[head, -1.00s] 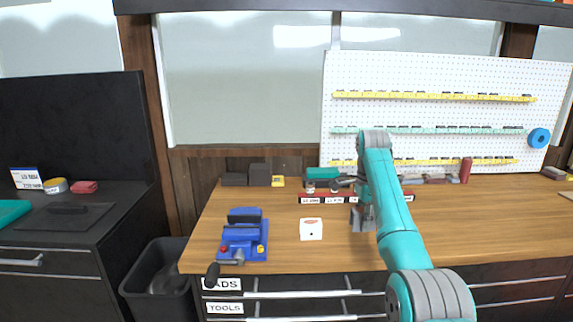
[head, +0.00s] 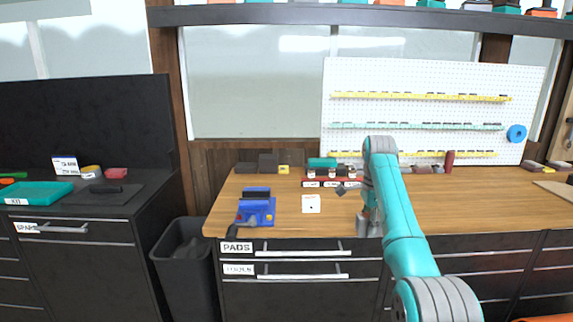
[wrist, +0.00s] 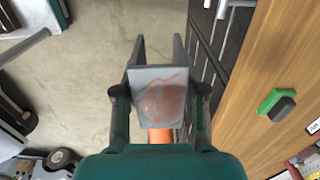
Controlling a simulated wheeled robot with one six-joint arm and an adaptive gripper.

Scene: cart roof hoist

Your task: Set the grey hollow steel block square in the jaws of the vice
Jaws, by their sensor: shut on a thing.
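The grey hollow steel block (wrist: 158,88) is between the fingers of my gripper (wrist: 160,98) in the wrist view. It has a reddish patch on its near face, and two grey walls extend beyond it. My gripper is shut on it, and the floor shows beneath. In the head view my gripper is by the bench's front edge, mostly hidden by my arm. The blue vice (head: 257,207) stands at the bench's front left, well left of my gripper. Its jaw gap is too small to judge.
A white box with a dark dot (head: 311,204) stands between the vice and my arm. A red rack with small jars (head: 331,183) is behind it. A dark bin (head: 185,255) stands left of the drawers. The wooden bench top (head: 470,205) is clear to the right.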

